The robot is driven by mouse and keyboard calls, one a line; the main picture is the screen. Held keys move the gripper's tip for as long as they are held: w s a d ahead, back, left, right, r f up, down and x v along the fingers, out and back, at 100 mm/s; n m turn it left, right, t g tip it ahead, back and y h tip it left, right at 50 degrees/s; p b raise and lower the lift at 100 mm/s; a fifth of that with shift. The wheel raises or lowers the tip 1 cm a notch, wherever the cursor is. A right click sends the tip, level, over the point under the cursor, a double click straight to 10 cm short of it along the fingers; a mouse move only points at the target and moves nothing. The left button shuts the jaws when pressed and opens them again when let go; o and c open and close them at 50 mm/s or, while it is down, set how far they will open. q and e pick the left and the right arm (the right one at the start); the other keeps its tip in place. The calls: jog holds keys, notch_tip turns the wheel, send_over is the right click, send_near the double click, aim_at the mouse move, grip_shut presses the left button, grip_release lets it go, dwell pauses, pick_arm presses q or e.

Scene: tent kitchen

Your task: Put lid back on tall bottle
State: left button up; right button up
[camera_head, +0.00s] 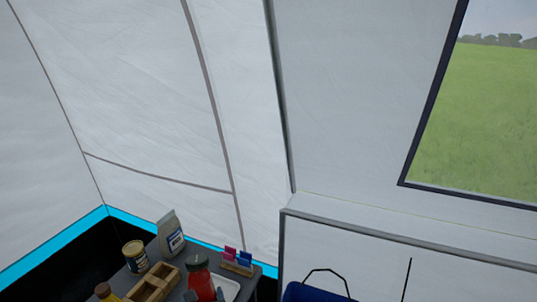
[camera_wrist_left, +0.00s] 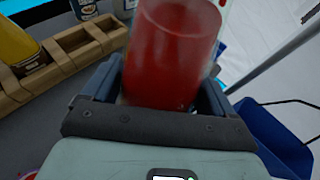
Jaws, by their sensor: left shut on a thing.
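A red, see-through bottle (camera_head: 199,281) stands at the bottom of the head view. Only dark fingertips of my left gripper (camera_head: 206,295) show at the bottom edge of the head view. A small red edge (camera_wrist_left: 28,176) shows at the lower left of the wrist view; I cannot tell what it is. My right gripper is not in view.
A wooden rack (camera_head: 152,286) stands left of the bottle, with a yellow bottle (camera_head: 107,293), a jar (camera_head: 135,256) and a carton (camera_head: 170,234) near it. A white tray (camera_head: 231,287) and a pink and blue clip holder (camera_head: 237,262) are to the right. A blue container (camera_wrist_left: 277,139) lies beyond.

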pick_arm(q)
jog(key=shift+r, duration=0.15)
dwell(0.3)
jog(key=d+f+m+h, duration=0.8)
jog(key=d+f, duration=0.3)
jog(key=d, duration=0.2)
jog(key=shift+d+f+h, duration=0.3)
jog(key=shift+h, duration=0.4)
jog(key=shift+f, duration=0.15)
jog(key=shift+c, duration=0.3)
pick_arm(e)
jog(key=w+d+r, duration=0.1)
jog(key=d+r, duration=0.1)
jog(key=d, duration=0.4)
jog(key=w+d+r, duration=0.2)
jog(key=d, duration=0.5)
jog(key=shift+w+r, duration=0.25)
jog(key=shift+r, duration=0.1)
